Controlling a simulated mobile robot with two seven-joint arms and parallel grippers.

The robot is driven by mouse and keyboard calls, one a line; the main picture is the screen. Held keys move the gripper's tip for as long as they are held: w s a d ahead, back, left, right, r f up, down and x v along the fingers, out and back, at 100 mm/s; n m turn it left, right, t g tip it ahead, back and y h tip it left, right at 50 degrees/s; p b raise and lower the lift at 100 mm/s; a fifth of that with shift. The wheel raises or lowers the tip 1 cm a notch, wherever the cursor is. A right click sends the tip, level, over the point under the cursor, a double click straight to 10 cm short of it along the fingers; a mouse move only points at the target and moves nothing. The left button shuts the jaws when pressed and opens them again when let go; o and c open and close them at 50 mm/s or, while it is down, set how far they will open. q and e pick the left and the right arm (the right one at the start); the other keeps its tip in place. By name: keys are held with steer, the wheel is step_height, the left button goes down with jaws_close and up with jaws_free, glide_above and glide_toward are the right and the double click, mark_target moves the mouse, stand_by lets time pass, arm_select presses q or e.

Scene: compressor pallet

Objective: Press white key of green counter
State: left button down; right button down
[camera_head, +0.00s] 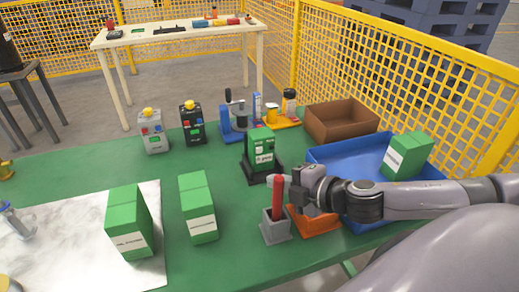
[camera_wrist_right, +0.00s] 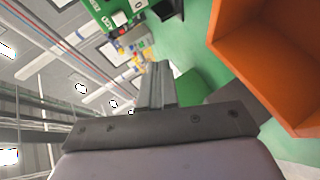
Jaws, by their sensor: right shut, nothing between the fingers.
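The green counter (camera_head: 261,147) stands upright on a black base in the middle of the table, with white label areas and small keys on its face. In the right wrist view, part of the green counter (camera_wrist_right: 108,10) shows at the top, cut off, with white keys (camera_wrist_right: 137,5) on it. My right gripper (camera_head: 270,179) is shut and empty, pointing left in front of the counter's base and apart from it. Its closed fingers also show in the right wrist view (camera_wrist_right: 157,75). My left gripper is not in view.
A red-handled tool (camera_head: 277,197) stands in a grey holder (camera_head: 276,229) right by my right gripper. An orange bin (camera_head: 316,226) is below the wrist. A blue tray (camera_head: 340,150) holds a green box (camera_head: 407,155). Two green boxes (camera_head: 130,222) (camera_head: 198,208) stand at left.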

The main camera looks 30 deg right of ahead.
mark_target(259, 150)
steer(key=w+p, duration=0.1)
steer(key=w, duration=0.2)
steer(key=w+d+p, duration=0.1)
steer(key=w, duration=0.2)
steer(key=shift+d+r, duration=0.15)
steer(key=shift+r, duration=0.05)
steer(key=shift+w+d+f+p, duration=0.2)
steer(key=shift+w+p, duration=0.3)
steer(key=shift+w, duration=0.2)
steer(key=shift+r, duration=0.1)
stand_by(1.2)
steer(key=shift+w, duration=0.2)
steer(key=shift+w+d+p, duration=0.1)
steer(key=shift+w+p, duration=0.1)
steer(key=shift+p, duration=0.15)
steer(key=shift+w+d+p, duration=0.1)
steer(key=shift+w+p, duration=0.25)
steer(key=shift+w, duration=0.05)
stand_by(0.4)
steer(key=shift+s, duration=0.15)
steer(key=shift+s+a, duration=0.2)
steer(key=shift+s, duration=0.45)
